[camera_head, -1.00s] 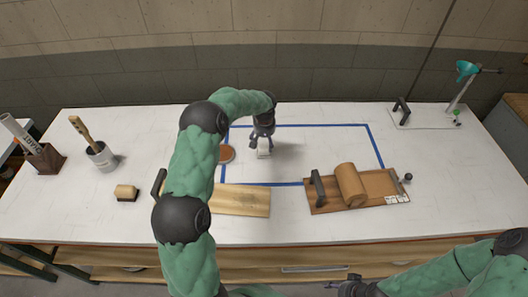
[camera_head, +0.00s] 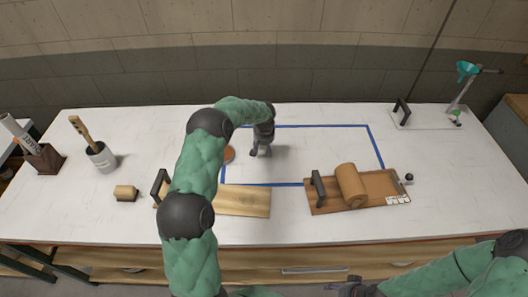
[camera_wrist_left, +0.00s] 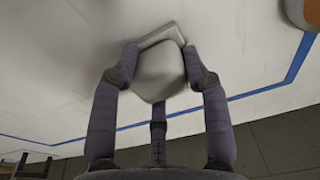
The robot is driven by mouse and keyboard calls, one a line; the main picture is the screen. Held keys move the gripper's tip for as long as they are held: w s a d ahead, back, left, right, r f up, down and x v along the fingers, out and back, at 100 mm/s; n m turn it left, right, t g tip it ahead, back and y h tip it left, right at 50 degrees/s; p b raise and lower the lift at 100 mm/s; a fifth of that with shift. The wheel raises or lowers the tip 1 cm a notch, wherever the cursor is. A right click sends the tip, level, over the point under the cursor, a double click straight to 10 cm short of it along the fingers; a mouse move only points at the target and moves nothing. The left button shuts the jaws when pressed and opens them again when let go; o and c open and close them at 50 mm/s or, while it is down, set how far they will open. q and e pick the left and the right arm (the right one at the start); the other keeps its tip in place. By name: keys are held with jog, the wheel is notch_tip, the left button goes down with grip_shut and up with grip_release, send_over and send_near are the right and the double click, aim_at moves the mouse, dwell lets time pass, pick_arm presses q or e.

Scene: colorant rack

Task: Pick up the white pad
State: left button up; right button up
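The white pad (camera_wrist_left: 160,68) shows in the left wrist view as a pale block with a thinner slab edge behind it. My left gripper (camera_wrist_left: 160,58) has its fingers spread on either side of the pad, with the fingertips at or very near its sides. I cannot tell whether they press on it. In the head view my left gripper (camera_head: 261,148) points down at the table inside the blue outline and hides most or all of the pad. My right gripper (camera_head: 350,288) is at the bottom edge, small and dark; its opening is unclear.
Beside my left gripper lies a round brown disc (camera_head: 229,154). In front are a wooden board with a handle (camera_head: 240,201) and a brown board with a roll (camera_head: 380,184). A brush pot (camera_head: 101,157) and a small block (camera_head: 126,193) stand left. The blue-outlined area (camera_head: 320,150) is mostly clear.

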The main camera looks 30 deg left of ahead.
dwell(0.4)
pick_arm(q)
jog(key=shift+r, duration=0.35)
notch_tip(320, 180, up, 2)
jog(key=shift+r, duration=0.1)
jog(key=s+d+r+p, duration=0.1)
jog(key=s+d+r, duration=0.8)
jog(key=d+r, duration=0.1)
jog(key=shift+d, duration=0.45)
